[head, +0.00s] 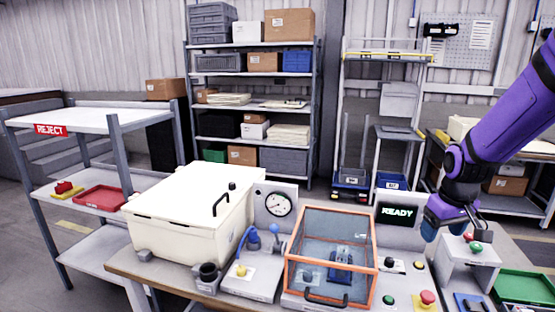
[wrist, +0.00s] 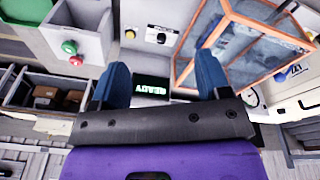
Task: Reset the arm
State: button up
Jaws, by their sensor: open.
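My purple arm reaches in from the right in the head view. My gripper (head: 430,224) hangs above the right part of the bench, beside the screen (head: 398,214) that reads READY. In the wrist view my gripper (wrist: 161,78) shows two blue fingers spread apart with nothing between them. The READY screen (wrist: 151,90) appears upside down beyond the gap. An orange-framed clear box (head: 331,258) with a blue fixture (head: 342,264) inside stands left of the gripper; its front handle is at the bottom. The box (wrist: 240,45) also shows in the wrist view.
A grey housing (head: 468,262) with red and green buttons stands close to the gripper. A red stop button (head: 427,298) and a green tray (head: 524,287) are nearby. A cream chest (head: 190,222), a gauge (head: 278,204) and a REJECT rack (head: 90,122) are left.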

jog(key=s+a+r+m+t, duration=0.1)
jog(key=s+a+r, duration=0.2)
jog(key=s+r, duration=0.5)
jog(key=s+a+r+t, duration=0.2)
jog(key=s+a+r, duration=0.2)
jog(key=s+r, duration=0.5)
jog(key=s, duration=0.5)
jog(key=shift+s+a+m, duration=0.25)
jog(key=shift+a+m, duration=0.05)
jog(key=shift+m, duration=0.1)
jog(key=shift+c, duration=0.2)
